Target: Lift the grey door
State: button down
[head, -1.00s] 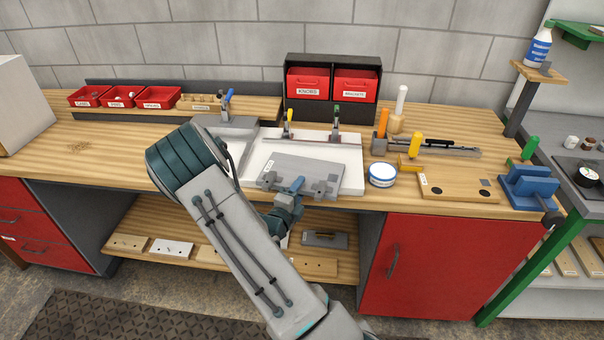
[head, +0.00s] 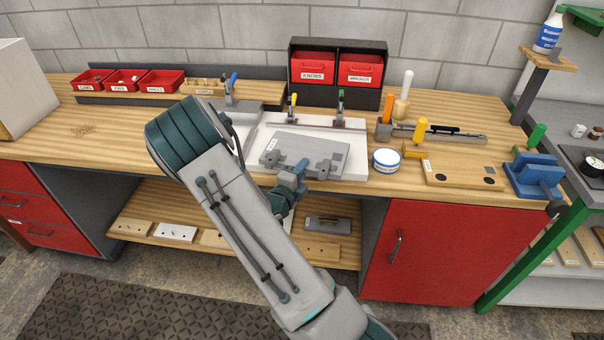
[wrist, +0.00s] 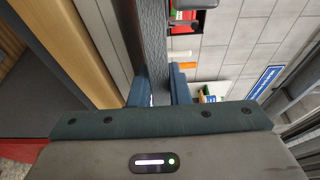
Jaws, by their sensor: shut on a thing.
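The grey door (head: 312,150) is a flat grey panel with a small white label and darker fittings along its near edge. In the head view it is in front of the white fixture on the bench (head: 350,133). My gripper (head: 296,168) is at the door's near edge, shut on it. In the wrist view the door (wrist: 152,45) runs as a dark grey strip between the two blue fingers (wrist: 158,92). The head view does not clearly show how much space is under the door.
A round blue-and-white tin (head: 386,160) stands just right of the fixture. Upright toggle clamps (head: 340,103) stand at its back. Red bins (head: 335,68) are behind. A wooden board (head: 460,172) and blue vise (head: 535,175) are at right. A lower shelf holds several blocks.

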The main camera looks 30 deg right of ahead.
jog(key=shift+r, duration=0.8)
jog(key=s+d+r+p, duration=0.2)
jog(key=s+d+r, duration=0.3)
jog(key=s, duration=0.3)
jog(key=shift+r, duration=0.7)
jog(key=s+p, duration=0.1)
jog(key=p, duration=0.3)
jog(key=d+r+p, duration=0.1)
jog(key=p, duration=0.4)
jog(key=shift+s, duration=0.35)
